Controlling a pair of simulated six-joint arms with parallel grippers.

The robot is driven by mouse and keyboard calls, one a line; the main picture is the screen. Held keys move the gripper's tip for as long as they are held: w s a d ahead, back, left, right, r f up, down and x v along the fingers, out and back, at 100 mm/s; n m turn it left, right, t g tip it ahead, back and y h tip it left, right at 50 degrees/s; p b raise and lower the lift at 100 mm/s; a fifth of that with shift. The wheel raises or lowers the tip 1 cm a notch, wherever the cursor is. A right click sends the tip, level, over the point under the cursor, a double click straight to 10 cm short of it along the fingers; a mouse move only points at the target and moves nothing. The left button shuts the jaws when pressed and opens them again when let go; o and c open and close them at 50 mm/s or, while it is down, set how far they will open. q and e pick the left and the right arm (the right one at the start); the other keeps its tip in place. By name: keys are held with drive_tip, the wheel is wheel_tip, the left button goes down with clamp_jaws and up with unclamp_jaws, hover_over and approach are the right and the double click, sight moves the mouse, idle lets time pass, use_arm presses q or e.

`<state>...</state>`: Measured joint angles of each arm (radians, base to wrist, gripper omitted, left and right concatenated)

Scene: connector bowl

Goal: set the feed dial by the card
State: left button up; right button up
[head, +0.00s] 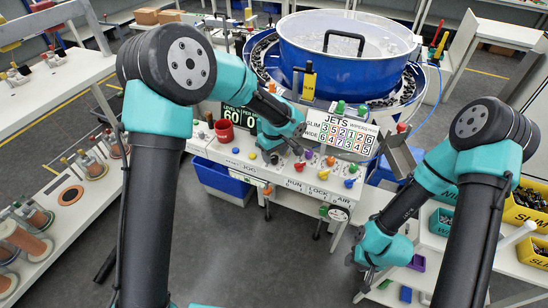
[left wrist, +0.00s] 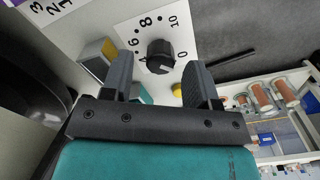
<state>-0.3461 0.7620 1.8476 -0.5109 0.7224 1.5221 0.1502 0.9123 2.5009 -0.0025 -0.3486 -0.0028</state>
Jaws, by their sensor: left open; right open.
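The feed dial, a black knob (left wrist: 160,54) on a white plate with numbers up to 10, shows in the left wrist view. Its pointer is too small to read. My left gripper (left wrist: 160,76) is open, its fingers on either side of the knob in that view with gaps between. In the head view my left gripper (head: 284,154) is at the front panel, and it hides the dial. The card (head: 340,132) reads JETS, with SLIM and WIDE rows of numbers, right of that gripper. My right gripper (head: 368,262) is open and empty, low at the right.
A big blue bowl (head: 345,70) stands behind the panel. A red cup (head: 224,130) and a lit display (head: 240,124) are to the left. Coloured knobs (head: 330,160) crowd the panel's right part. Yellow bins (head: 526,206) stand far right. Grey floor lies in front.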

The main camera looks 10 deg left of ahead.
use_arm(q)
drive_tip(key=shift+f, duration=1)
drive_tip(key=c, duration=0.9)
